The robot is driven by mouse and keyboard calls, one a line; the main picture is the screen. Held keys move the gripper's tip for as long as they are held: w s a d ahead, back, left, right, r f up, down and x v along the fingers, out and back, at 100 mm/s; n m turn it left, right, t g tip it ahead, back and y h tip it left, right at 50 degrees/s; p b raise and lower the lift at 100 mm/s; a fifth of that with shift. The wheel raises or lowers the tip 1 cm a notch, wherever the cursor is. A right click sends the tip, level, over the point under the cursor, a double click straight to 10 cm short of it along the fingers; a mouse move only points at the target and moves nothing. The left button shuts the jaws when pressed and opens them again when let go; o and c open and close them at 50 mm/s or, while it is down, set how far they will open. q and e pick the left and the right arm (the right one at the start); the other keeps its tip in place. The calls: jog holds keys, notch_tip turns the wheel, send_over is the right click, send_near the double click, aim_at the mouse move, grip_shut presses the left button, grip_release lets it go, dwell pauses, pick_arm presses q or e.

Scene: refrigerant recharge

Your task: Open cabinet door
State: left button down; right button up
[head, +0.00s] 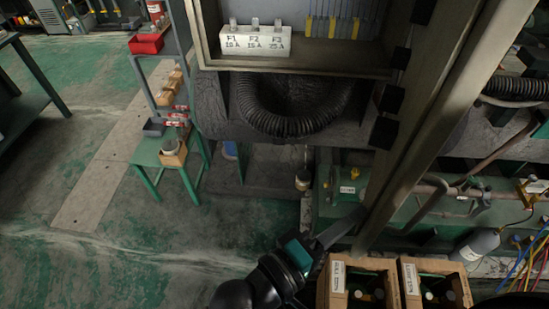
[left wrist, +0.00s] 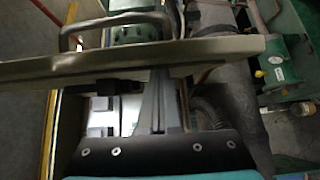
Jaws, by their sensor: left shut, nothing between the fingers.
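The grey metal cabinet (head: 205,55) stands open at the top of the head view, with its inside showing. Its door (head: 437,110) is swung out to the right and seen nearly edge-on. My left gripper (head: 352,224) is shut and empty, its fingertips at the lower part of the door. In the left wrist view the door (left wrist: 215,54) crosses the picture, and the bar handle (left wrist: 112,20) is on its far side. The gripper fingers (left wrist: 160,80) reach the door's near side; whether they touch it is unclear. My right gripper is out of view.
A labelled fuse block (head: 255,43) sits inside the cabinet, above a black corrugated hose (head: 290,125). Cardboard boxes (head: 358,262) with bottles stand close below my left gripper. Pipes (head: 440,190) run at the right. A green side table (head: 150,150) is left; the floor there is clear.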

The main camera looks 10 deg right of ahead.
pick_arm(q)
jog(key=shift+s+d, duration=0.4)
jog(key=shift+a, duration=0.4)
jog(key=b+v, duration=0.1)
jog(key=v, duration=0.6)
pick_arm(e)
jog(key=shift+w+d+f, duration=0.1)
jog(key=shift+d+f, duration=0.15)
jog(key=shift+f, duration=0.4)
